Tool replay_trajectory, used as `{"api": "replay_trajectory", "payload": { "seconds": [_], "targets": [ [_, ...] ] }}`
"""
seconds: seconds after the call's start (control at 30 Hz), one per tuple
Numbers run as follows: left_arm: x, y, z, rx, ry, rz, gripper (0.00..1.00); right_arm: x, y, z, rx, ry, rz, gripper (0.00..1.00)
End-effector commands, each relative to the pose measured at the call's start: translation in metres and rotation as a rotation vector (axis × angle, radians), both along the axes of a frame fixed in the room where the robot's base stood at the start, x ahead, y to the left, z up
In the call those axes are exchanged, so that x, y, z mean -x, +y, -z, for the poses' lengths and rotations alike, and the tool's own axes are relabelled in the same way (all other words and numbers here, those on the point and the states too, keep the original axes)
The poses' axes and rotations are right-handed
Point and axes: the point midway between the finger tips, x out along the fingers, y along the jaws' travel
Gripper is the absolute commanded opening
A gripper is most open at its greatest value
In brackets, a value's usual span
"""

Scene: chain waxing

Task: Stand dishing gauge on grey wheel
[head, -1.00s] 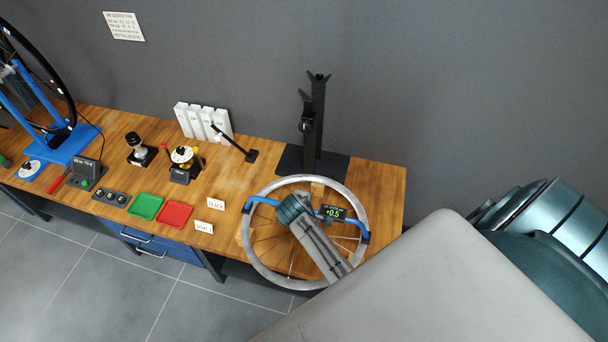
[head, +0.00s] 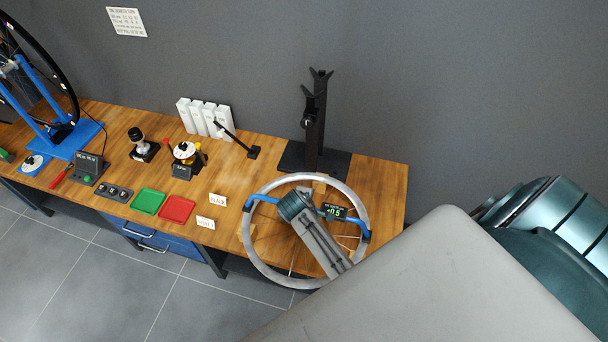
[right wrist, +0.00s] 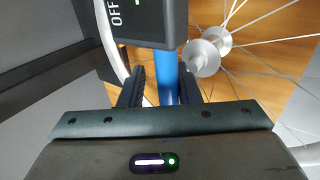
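The grey wheel (head: 249,248) lies flat at the right end of the bench. The dishing gauge (head: 262,199) has a blue arched bar and a dark display box. It spans the wheel, with its two ends at opposite sides of the rim. In the right wrist view the gauge's blue bar (right wrist: 167,82) runs between the black fingers of my right gripper (right wrist: 163,90). A narrow gap shows left of the bar, and the right finger is close beside it. In the head view my right wrist covers the middle of the wheel and gauge. My left gripper is not in view.
A black stand (head: 316,120) rises behind the wheel. To the left are a red tray (head: 177,209), a green tray (head: 148,202), small label cards, a tool post and white boxes (head: 203,117). A blue stand (head: 77,140) with another wheel is at far left.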

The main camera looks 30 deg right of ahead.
Motion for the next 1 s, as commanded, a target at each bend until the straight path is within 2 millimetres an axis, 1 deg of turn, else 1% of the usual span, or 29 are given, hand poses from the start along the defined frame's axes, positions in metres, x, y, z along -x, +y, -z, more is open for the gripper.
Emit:
{"api": "replay_trajectory", "payload": {
  "seconds": [0.03, 0.13, 0.4, 0.5, 0.6, 0.77, 1.0],
  "targets": [
    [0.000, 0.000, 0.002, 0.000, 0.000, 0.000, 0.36, 0.007, 0.004, 0.005, -0.008, 0.016, 0.002, 0.41],
    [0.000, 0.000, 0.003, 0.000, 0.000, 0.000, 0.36, 0.011, 0.010, -0.005, -0.009, 0.013, 0.001, 0.41],
    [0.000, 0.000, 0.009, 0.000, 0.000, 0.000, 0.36, 0.026, 0.031, -0.055, -0.005, -0.002, 0.000, 0.41],
    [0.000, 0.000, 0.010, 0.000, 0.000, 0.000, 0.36, 0.032, 0.038, -0.070, -0.004, -0.004, 0.000, 0.41],
    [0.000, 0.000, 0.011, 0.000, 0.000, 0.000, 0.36, 0.036, 0.043, -0.081, -0.001, -0.005, -0.001, 0.41],
    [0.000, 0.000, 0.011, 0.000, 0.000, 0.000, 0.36, 0.039, 0.045, -0.089, 0.000, -0.006, -0.001, 0.41],
    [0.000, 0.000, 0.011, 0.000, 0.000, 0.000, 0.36, 0.039, 0.045, -0.090, 0.001, -0.006, -0.001, 0.41]
  ]
}}
